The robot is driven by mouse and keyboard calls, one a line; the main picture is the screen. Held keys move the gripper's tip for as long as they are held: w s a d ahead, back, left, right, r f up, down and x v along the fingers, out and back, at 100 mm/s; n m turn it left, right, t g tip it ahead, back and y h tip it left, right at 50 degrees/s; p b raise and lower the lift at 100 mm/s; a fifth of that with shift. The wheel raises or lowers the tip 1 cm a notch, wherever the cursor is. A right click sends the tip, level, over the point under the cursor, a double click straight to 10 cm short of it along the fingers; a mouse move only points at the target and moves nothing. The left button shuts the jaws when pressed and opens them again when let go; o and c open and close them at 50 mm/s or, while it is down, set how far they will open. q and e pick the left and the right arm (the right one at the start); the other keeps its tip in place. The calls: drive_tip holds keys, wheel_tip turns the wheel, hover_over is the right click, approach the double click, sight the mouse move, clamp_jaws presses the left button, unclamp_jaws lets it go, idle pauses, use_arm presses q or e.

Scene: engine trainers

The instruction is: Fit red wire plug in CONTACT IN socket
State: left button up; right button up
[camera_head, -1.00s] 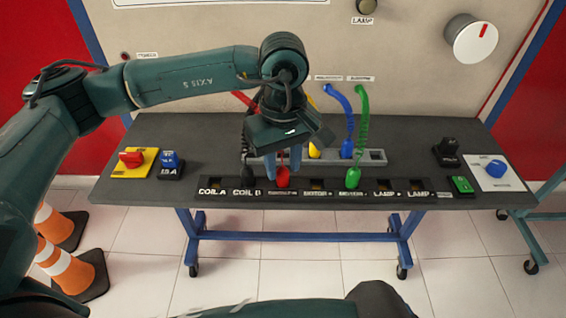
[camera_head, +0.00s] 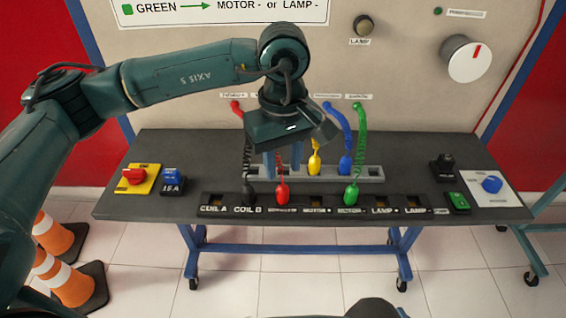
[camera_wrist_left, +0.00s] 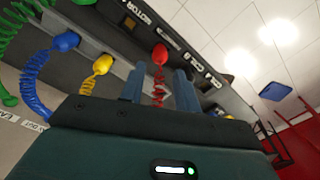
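The red plug (camera_head: 282,192) stands upright at the third socket of the black strip (camera_head: 328,201), right of COIL B. The small label below it is too blurred to read. Its coiled red wire runs up behind my left gripper. My left gripper (camera_head: 283,160) is above the plug, fingers pointing down, spread and empty. In the left wrist view the red plug (camera_wrist_left: 160,54) shows beyond and between the two open blue fingers (camera_wrist_left: 159,90), apart from them. How deep the plug sits cannot be told. My right gripper is not in view.
A black plug (camera_head: 248,193) is at COIL B and a green plug (camera_head: 351,193) at a MOTOR socket. Yellow (camera_head: 314,164) and blue (camera_head: 345,166) plugs stand at the grey rail (camera_head: 372,174) behind. Switch blocks stand at both table ends. Coiled wires hang close to my gripper.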

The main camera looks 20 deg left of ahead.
use_arm(q)
drive_tip(key=o, duration=0.6)
